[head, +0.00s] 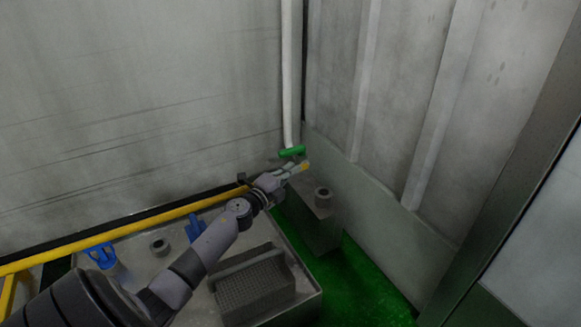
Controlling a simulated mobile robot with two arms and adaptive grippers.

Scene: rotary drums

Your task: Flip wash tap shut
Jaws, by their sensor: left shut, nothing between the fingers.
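The wash tap's green handle (292,151) shows in the head view near the corner, at the lower end of a white vertical pipe (287,75). It lies roughly crosswise to the pipe. My left gripper (306,165) is shut and empty. Its fingertips are just below and to the right of the green handle in the picture; I cannot tell whether they touch it. My right gripper is not in view.
A grey tray (310,300) below holds a dark grated block (255,287) and blue fittings (102,256). A yellow rail (130,228) runs along the left wall. A grey box (318,232) stands beside the tray on green floor (365,290).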

